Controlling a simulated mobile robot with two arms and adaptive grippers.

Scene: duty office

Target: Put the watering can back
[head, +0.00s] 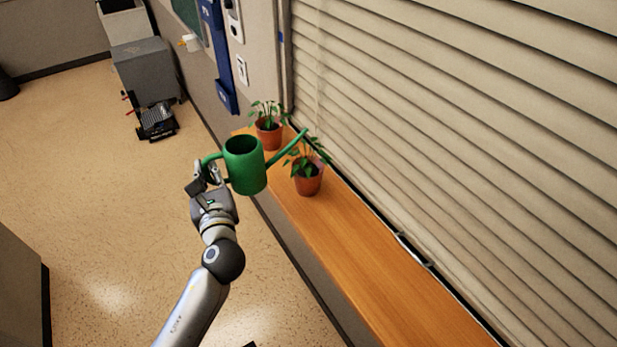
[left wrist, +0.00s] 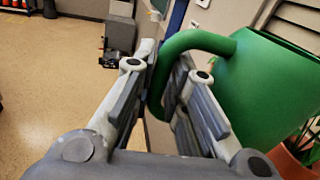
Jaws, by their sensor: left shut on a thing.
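The green watering can (head: 246,166) is held upright by its handle, near the left edge of the wooden sill. Its spout points right, toward the nearer potted plant (head: 308,178). My left gripper (head: 207,177) is shut on the can's handle. In the left wrist view, the handle of the can (left wrist: 270,85) passes between the fingers of the gripper (left wrist: 165,95). A second potted plant (head: 268,133) stands farther back on the sill. My right gripper is not in view.
The wooden sill (head: 375,270) runs along the window blinds (head: 470,130), and its near part is bare. A grey cabinet (head: 146,71) and a small dark cart-like object (head: 156,121) stand on the floor at the back left. Open floor lies left of my arm.

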